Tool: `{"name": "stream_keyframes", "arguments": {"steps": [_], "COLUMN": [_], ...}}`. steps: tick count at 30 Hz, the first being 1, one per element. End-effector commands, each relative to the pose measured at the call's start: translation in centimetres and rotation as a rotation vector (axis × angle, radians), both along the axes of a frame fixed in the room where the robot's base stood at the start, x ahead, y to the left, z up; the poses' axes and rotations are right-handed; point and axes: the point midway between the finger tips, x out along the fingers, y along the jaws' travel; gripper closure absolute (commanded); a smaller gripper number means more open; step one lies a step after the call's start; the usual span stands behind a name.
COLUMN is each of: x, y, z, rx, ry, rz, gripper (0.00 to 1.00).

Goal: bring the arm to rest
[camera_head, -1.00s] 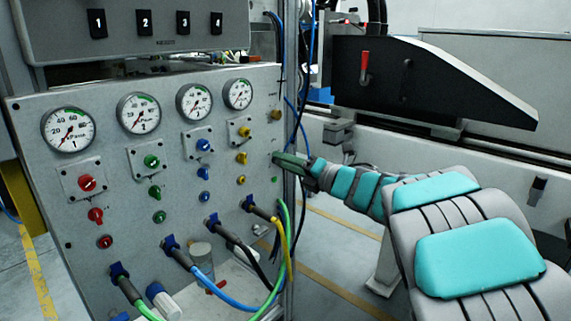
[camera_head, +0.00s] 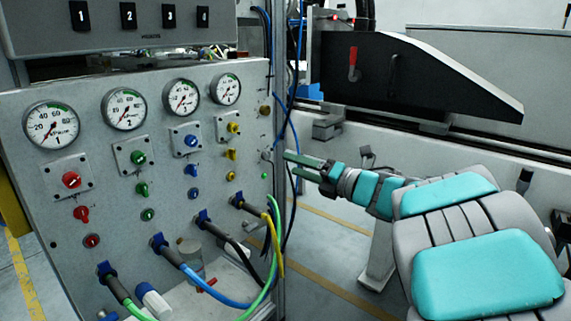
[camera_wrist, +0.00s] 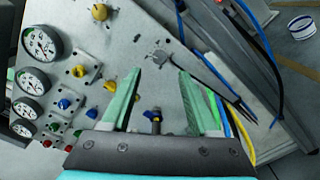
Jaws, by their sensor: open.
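My gripper (camera_head: 300,164) is at the right edge of the grey control panel (camera_head: 110,185) in the head view, with its green fingers pointing left at the panel. In the wrist view the two green fingers (camera_wrist: 160,88) are wide apart with nothing between them. The fingers look apart from the panel. My arm, with turquoise pads, reaches in from the right.
The panel carries several gauges (camera_head: 52,125), coloured knobs (camera_head: 72,180) and plugged hoses (camera_head: 215,294). Blue cables (camera_head: 295,60) hang along the panel's right post. A black machine with a red lever (camera_head: 353,65) stands behind. Floor (camera_head: 330,240) shows clear below my arm.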

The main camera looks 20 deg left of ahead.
Motion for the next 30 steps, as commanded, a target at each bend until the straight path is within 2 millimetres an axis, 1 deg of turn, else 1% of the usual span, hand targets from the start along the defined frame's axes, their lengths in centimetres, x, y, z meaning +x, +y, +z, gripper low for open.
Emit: {"name": "stream_keyframes", "arguments": {"steps": [3,13,15,17,20,21,23,24,26,27,29,30], "x": [-0.2,-0.2,0.3,1.1,3.5,4.4,5.8,6.4,6.9,7.0,6.7,6.2], "y": [-0.6,-0.8,-1.3,-2.3,-5.6,-7.5,-10.9,-13.2,-16.9,-19.3,-22.7,-25.0], "z": [-0.1,0.0,0.3,0.7,1.9,2.4,2.9,3.0,3.1,2.9,2.4,1.9], "rx": [0.0,0.002,0.004,0.013,0.044,0.067,0.107,0.139,0.197,0.236,0.299,0.346], "ry": [0.001,0.003,0.011,0.03,0.091,0.124,0.19,0.236,0.308,0.36,0.439,0.494], "rz": [-0.001,-0.004,-0.034,-0.089,-0.254,-0.336,-0.473,-0.563,-0.694,-0.781,-0.904,-0.984], "gripper": [0.39,0.39,0.39,0.39,0.39,0.39,0.39,0.39,0.39,0.39,0.39,0.39]}}
